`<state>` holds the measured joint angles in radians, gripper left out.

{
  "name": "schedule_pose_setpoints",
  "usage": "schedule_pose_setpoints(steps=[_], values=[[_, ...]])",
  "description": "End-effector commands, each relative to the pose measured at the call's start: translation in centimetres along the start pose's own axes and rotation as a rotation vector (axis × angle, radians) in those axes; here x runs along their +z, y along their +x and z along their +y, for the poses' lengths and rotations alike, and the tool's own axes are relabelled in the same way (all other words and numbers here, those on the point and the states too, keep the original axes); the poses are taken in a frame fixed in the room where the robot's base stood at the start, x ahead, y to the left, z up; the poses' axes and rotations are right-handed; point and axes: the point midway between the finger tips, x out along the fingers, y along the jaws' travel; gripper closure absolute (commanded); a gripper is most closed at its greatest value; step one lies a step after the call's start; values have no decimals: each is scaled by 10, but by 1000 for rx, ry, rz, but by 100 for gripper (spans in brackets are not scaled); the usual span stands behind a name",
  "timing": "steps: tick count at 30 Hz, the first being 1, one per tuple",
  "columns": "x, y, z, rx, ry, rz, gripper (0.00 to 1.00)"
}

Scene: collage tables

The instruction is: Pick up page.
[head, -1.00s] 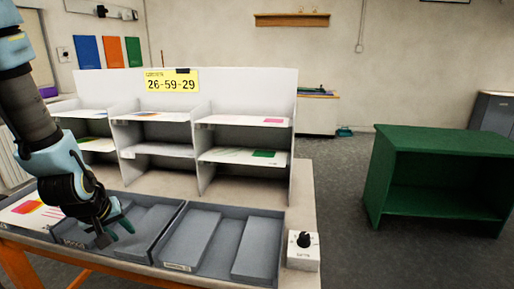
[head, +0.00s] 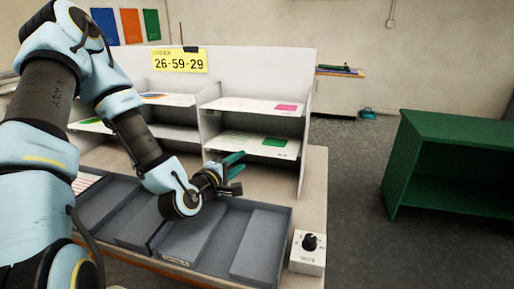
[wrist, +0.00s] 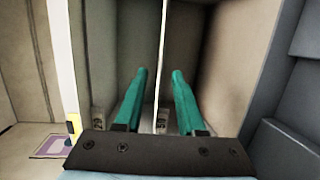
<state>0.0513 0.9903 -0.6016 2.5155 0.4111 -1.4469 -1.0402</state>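Several flat pages lie on the shelves of the white sorting rack. One with a pink patch (head: 285,107) is on the top right shelf, and one with a green patch (head: 275,142) is on the shelf below. The pictures do not tell which page is meant. My gripper (head: 238,174) is in front of the rack's lower right part, above the grey trays. In the wrist view its two teal fingers (wrist: 160,75) are apart. A thin pale edge (wrist: 161,50) runs between them; I cannot tell whether it is page or shelf, or whether the fingers touch it.
Grey trays (head: 285,230) stand along the table front. A white box with a black knob (head: 309,254) is at the table's right corner. A yellow sign (head: 180,60) tops the rack. A green cabinet (head: 450,125) stands on the floor at right, with open floor between.

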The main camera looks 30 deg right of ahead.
Motion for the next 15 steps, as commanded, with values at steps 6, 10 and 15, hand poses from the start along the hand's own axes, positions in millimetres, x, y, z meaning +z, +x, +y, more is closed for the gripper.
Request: schedule_pose_setpoints(steps=[6,10,15], values=[[0,25,1,-2,1,-1,61],[0,34,2,-3,1,-2,61],[-1,59,4,-2,3,-1,61]])
